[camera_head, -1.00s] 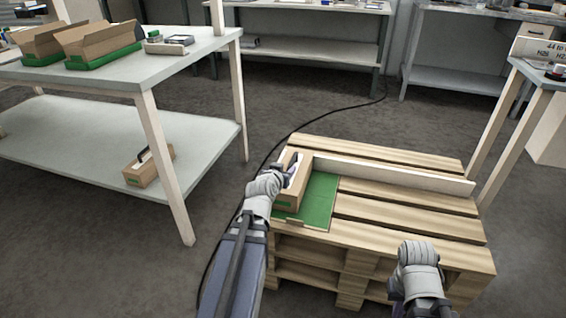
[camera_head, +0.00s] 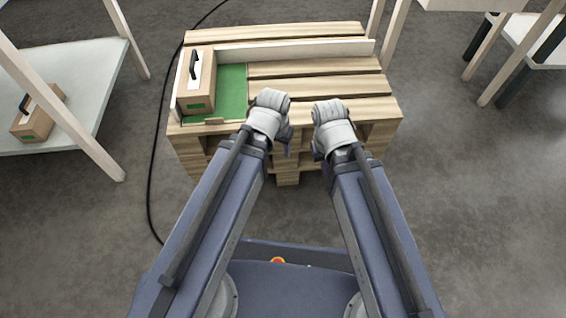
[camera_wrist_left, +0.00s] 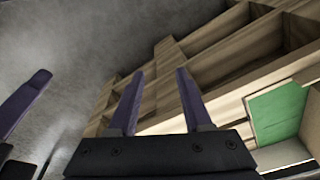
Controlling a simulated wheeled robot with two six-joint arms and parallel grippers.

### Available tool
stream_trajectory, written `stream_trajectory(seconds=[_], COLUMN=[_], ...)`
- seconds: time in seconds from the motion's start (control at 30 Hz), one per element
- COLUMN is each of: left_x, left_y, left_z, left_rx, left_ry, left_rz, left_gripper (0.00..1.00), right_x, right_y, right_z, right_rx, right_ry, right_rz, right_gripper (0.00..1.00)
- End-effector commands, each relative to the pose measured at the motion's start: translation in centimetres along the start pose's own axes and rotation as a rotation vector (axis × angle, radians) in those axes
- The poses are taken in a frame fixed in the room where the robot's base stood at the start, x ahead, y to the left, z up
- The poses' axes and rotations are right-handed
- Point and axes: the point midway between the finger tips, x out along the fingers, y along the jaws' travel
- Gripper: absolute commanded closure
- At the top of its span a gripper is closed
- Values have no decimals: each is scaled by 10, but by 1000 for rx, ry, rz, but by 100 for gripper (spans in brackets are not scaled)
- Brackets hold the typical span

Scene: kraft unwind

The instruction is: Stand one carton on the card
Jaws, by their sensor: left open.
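A brown carton (camera_head: 199,84) with a black handle and a green label stands upright at the left end of the pallet (camera_head: 318,88). It rests at the left part of the green card (camera_head: 234,88); how much card lies under it is hidden. The card also shows in the left wrist view (camera_wrist_left: 278,112). My left gripper (camera_head: 287,150) is open and empty, apart from the carton, by the pallet's front edge. Its two fingers show in the left wrist view (camera_wrist_left: 160,105). My right gripper (camera_head: 320,152) is close beside it, its fingers mostly hidden by the hand.
White strips (camera_head: 290,50) edge the carton's left side and the card's back. Another handled carton (camera_head: 38,112) is on the low shelf (camera_head: 85,75) at left. A black cable (camera_head: 152,150) lies on the floor. The pallet's right part is clear.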

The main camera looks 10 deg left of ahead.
Motion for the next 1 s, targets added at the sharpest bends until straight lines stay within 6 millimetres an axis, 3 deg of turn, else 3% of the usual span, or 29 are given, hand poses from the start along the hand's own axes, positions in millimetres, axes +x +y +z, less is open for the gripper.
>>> stream_trajectory(seconds=[0.1, 0.3, 0.6, 0.83, 1.0], left_x=[-3, -7, -9, -37, -33], left_y=[25, 36, 36, 35, 35], left_z=[27, 45, 46, 41, 42], left_rx=[43, 61, 60, 58, 58], left_ry=[-125, -210, -212, -213, -212], left_rz=[-36, -69, -69, -71, -71], left_gripper=[50, 50, 50, 50, 50], right_x=[0, 0, -2, -30, -26], right_y=[0, 0, 0, 3, 3], right_z=[0, 0, 0, 2, 2], right_rx=[0, 0, 0, 2, 2], right_ry=[0, 0, 0, -1, -1], right_rz=[0, 0, 0, 2, 3], right_gripper=[100, 100, 100, 100, 100])
